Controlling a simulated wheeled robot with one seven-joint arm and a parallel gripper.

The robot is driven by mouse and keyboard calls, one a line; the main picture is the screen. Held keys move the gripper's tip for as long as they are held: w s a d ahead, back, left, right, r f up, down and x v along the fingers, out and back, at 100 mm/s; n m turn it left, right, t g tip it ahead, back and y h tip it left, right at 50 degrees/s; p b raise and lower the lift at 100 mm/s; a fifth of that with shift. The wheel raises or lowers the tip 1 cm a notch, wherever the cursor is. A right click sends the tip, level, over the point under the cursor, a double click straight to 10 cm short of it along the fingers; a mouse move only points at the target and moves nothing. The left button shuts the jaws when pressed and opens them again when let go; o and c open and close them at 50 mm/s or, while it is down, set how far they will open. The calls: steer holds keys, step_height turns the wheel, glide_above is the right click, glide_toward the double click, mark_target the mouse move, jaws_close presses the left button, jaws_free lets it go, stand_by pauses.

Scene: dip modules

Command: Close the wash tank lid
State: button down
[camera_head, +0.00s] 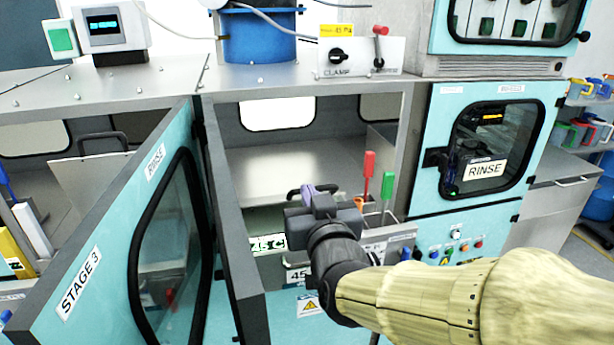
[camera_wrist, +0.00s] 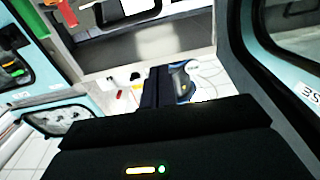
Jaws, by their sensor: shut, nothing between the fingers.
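The wash tank sits in the middle bay, behind an open teal door (camera_head: 165,235) marked RINSE and STAGE 3. A broad pale steel panel (camera_head: 280,168) in this bay looks like the tank lid; I cannot tell its exact angle. A black handle (camera_head: 293,192) shows at its near edge, partly hidden by my gripper. My gripper (camera_head: 312,198) is inside the bay opening, right by this handle. Its fingers are shut and empty; the wrist view shows them together (camera_wrist: 163,85), beside a blue-grey curved item (camera_wrist: 183,82). Whether they touch the handle is hidden.
Red (camera_head: 369,165) and green (camera_head: 388,185) handled tools stand right of my gripper. The closed RINSE door (camera_head: 490,150) is farther right. The open door's edge stands close on the left. A left bay holds a tilted steel panel (camera_head: 95,180) with a black handle.

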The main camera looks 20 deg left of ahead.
steer(key=p, duration=0.5)
glide_above(299, 190)
steer(key=shift+r, duration=0.15)
steer(key=f, duration=0.1)
steer(key=s+f+p, duration=0.1)
steer(key=f, duration=0.2)
steer(key=shift+s+d, duration=0.15)
steer(key=shift+d, duration=0.15)
steer(key=shift+s+f, duration=0.1)
steer(key=shift+f, duration=0.1)
